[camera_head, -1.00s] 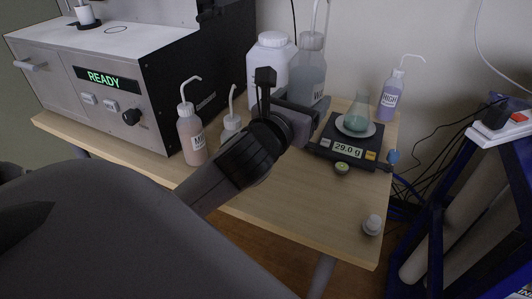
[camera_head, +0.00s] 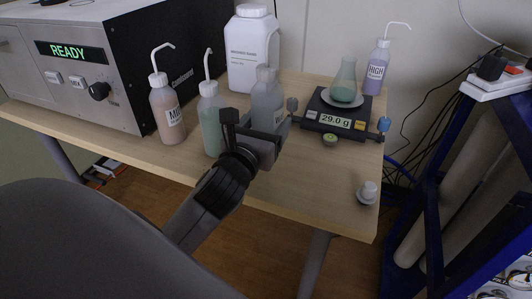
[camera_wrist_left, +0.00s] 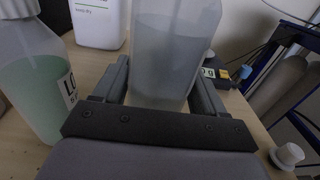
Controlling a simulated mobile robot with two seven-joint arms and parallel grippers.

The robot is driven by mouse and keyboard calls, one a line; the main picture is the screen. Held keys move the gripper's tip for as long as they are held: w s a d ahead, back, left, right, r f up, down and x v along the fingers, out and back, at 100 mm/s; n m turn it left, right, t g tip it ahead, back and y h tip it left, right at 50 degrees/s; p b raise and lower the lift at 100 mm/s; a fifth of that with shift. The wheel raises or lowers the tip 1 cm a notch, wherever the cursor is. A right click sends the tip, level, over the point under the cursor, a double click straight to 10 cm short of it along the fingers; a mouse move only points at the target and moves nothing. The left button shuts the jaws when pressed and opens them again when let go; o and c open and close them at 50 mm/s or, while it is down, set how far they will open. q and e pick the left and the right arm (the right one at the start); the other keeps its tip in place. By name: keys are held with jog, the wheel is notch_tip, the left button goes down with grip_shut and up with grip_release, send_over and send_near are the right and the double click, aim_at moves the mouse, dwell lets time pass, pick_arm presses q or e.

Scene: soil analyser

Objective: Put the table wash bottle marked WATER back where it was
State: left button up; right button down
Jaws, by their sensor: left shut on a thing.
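A grey translucent wash bottle (camera_head: 267,98) is between the fingers of my left gripper (camera_head: 262,120), which is shut on it. The bottle looks upright. Its label is mostly hidden, so I cannot read it, and I cannot tell whether its base touches the table (camera_head: 300,180). In the left wrist view the bottle (camera_wrist_left: 176,50) fills the gap between the fingers (camera_wrist_left: 160,88). Just left of it stands a green wash bottle (camera_head: 209,125), marked LO… in the wrist view (camera_wrist_left: 35,95). My right gripper is not in view.
A pink MID bottle (camera_head: 167,112) stands further left by the READY analyser (camera_head: 120,60). A large white container (camera_head: 252,55) is behind. A scale (camera_head: 335,118) with a flask (camera_head: 344,82), and the HIGH bottle (camera_head: 376,72), are to the right. The front right is mostly clear.

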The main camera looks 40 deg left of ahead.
pick_arm(q)
notch_tip(320, 180, down, 4)
jog(key=shift+f+b, duration=0.15)
jog(key=shift+b, duration=0.8)
jog(key=shift+f, duration=0.55)
jog(key=o, duration=0.8)
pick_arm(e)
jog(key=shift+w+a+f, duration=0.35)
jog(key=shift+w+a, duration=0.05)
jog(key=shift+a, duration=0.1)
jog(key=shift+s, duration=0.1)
